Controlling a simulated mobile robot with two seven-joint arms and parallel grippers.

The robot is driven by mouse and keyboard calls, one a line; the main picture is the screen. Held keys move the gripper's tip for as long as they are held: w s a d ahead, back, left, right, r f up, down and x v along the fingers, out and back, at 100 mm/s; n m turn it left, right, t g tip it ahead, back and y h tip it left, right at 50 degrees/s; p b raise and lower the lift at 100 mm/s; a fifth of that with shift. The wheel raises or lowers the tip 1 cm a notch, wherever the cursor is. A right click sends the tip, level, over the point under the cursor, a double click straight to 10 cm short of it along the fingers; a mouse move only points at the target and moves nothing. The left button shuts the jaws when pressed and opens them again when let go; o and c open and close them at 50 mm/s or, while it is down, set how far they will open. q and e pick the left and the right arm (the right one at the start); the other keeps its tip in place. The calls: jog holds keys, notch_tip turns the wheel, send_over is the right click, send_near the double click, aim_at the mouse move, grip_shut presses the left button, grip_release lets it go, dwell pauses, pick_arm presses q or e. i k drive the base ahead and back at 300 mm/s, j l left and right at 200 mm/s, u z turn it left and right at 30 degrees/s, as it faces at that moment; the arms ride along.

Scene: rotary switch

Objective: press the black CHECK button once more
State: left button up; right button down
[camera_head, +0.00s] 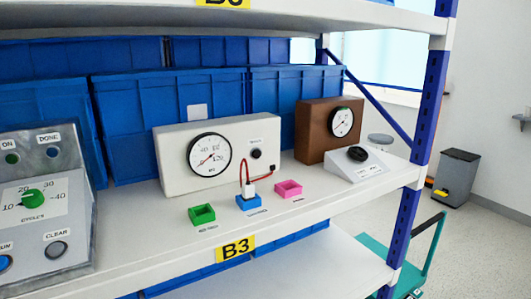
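A white meter box (175,172) with a round dial (209,155) stands on the shelf. A small round black button (256,154) is on its front, right of the dial, under a label too small to read. To the right, a low white sloped box (366,169) carries a larger round black button or knob (357,153); its print is also unreadable. I cannot tell from the labels which black control is CHECK. Neither of my grippers is in view.
A green tray (202,215), a blue block (248,202) with a white plug and red cable (241,170), and a pink tray (288,188) line the shelf front. A grey control panel (42,235) stands left, a brown gauge box (313,132) right. An upper shelf hangs overhead.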

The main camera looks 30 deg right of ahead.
aim_at(257, 154)
jog(key=i+l, duration=0.1)
jog(key=l, duration=0.45)
jog(key=i+l, duration=0.1)
jog(key=l, duration=0.95)
jog(key=i+u, duration=0.05)
jog(key=i, duration=0.05)
